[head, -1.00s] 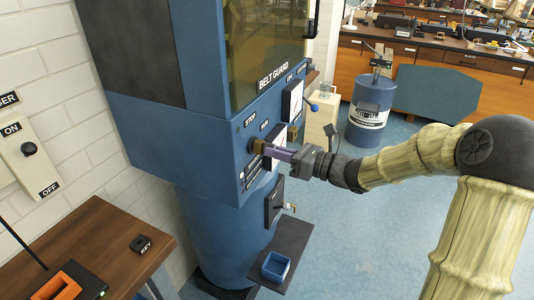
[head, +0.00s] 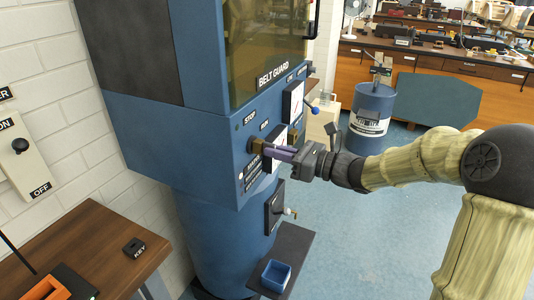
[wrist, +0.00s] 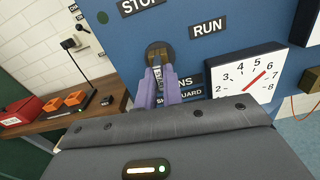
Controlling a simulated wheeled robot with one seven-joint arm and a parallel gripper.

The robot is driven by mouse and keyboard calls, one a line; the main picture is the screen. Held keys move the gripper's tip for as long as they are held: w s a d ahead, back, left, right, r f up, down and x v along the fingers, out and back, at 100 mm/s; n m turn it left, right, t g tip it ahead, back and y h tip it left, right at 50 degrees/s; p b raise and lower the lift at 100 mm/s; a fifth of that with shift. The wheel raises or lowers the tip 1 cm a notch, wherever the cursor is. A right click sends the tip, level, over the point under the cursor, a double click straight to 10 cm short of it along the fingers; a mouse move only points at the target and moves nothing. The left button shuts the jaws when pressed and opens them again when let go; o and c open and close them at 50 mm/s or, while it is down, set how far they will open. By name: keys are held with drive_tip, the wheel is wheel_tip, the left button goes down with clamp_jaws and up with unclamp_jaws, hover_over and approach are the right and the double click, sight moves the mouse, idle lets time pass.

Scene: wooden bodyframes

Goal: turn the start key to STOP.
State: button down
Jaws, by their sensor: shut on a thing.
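A white dial (wrist: 246,80) sits right of the key. A small shelf with a blue bin (head: 276,275) juts out below. A wooden table with a KEY block (head: 134,247) stands at lower left. A blue drum (head: 371,118) stands behind.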

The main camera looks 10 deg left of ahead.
drive_tip(key=shift+f+n+b, duration=0.15)
drive_tip(key=shift+n+b, duration=0.15)
drive_tip(key=shift+b, duration=0.35)
drive_tip(key=c, duration=1.5)
unclamp_jaws()
drive_tip(key=shift+o, duration=0.2)
drive_tip(key=b+v, duration=0.1)
drive_tip(key=v, duration=1.6)
drive_tip(key=shift+d+r, duration=0.2)
